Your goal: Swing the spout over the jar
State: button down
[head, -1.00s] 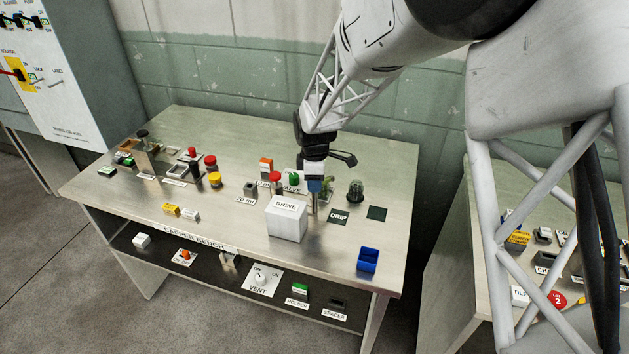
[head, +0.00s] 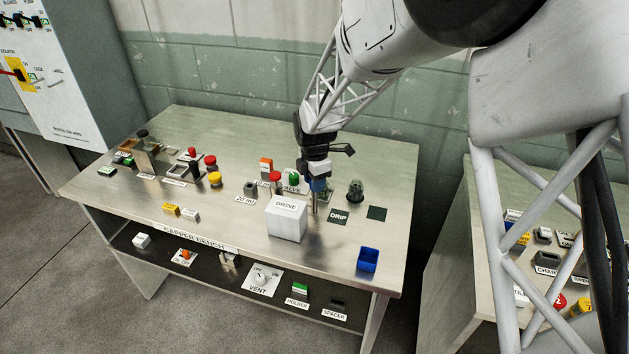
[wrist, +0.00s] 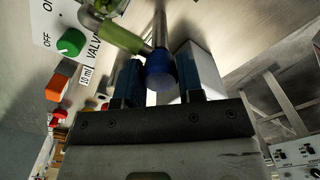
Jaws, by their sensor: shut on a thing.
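My gripper (head: 318,186) points down just behind the white BRINE box (head: 286,222). In the wrist view its two fingers (wrist: 166,82) are shut on the round blue knob (wrist: 160,70) of the spout. The spout's tube (wrist: 122,38) runs from beside the knob toward the upper left, next to a metal post (wrist: 160,28). Whether the spout's outlet is over the jar cannot be told, as my gripper hides much of the spout.
A DRIP plate (head: 338,216) and a blue bin (head: 368,259) lie to the right. The bench's right front is mostly clear.

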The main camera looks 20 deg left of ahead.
jog(key=shift+s+d+f, duration=0.1)
jog(key=shift+f, duration=0.25)
jog(key=c, duration=0.8)
grip_release()
jog(key=shift+o, duration=0.2)
jog(key=shift+r, duration=0.35)
jog(key=shift+r, duration=3.75)
